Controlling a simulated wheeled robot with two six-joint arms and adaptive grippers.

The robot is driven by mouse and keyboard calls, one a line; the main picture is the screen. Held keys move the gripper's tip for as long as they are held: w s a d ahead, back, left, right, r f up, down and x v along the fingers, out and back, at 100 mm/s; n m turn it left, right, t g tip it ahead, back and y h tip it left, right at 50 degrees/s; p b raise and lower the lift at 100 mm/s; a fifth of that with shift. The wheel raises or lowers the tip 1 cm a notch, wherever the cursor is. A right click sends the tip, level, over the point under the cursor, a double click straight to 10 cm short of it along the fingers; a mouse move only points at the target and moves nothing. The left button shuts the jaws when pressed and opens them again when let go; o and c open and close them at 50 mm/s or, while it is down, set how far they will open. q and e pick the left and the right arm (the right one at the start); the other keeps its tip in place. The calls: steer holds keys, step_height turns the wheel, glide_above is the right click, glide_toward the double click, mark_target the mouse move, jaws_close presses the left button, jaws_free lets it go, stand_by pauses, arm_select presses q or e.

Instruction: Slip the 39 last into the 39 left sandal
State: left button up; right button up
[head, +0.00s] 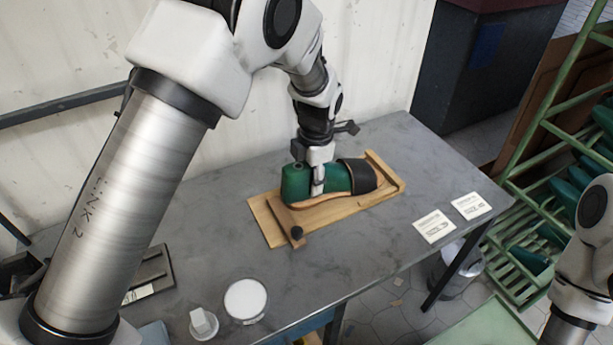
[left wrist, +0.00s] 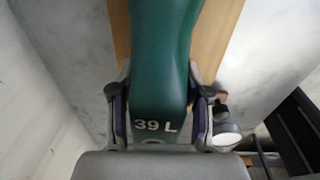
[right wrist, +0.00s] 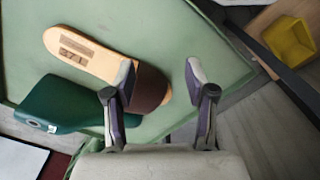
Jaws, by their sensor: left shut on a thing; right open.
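The green last (head: 296,184), marked 39 L in the left wrist view (left wrist: 154,60), is lying heel to the left over a tan-soled sandal (head: 316,206). Its front end meets the sandal's dark strap (head: 358,174); whether it is fully under the strap is hidden. The sandal lies on a wooden board (head: 268,226) with raised stops. My left gripper (head: 317,190) is shut on the last, one finger on each side, as the left wrist view (left wrist: 160,105) shows. My right gripper (right wrist: 160,82) is open and empty, away from the table.
Two white size cards (head: 434,226) lie right of the board. A white round container (head: 245,300) stands near the front edge. Below my right gripper, a green surface (right wrist: 140,25) holds another sandal (right wrist: 88,52) and green last (right wrist: 60,104). A green rack (head: 545,130) stands right.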

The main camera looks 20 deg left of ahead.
arm_select(q)
steer(key=shift+w+d, duration=0.4)
steer(key=shift+w+d+p, duration=0.15)
steer(key=shift+w+p, duration=0.1)
steer(key=shift+p, duration=0.3)
steer(key=o, duration=1.2)
steer(key=shift+s, duration=0.1)
steer(key=shift+r, duration=0.1)
steer(key=r, duration=0.8)
steer(key=d+r, duration=0.1)
steer(key=r, duration=0.2)
steer(key=shift+r, duration=0.4)
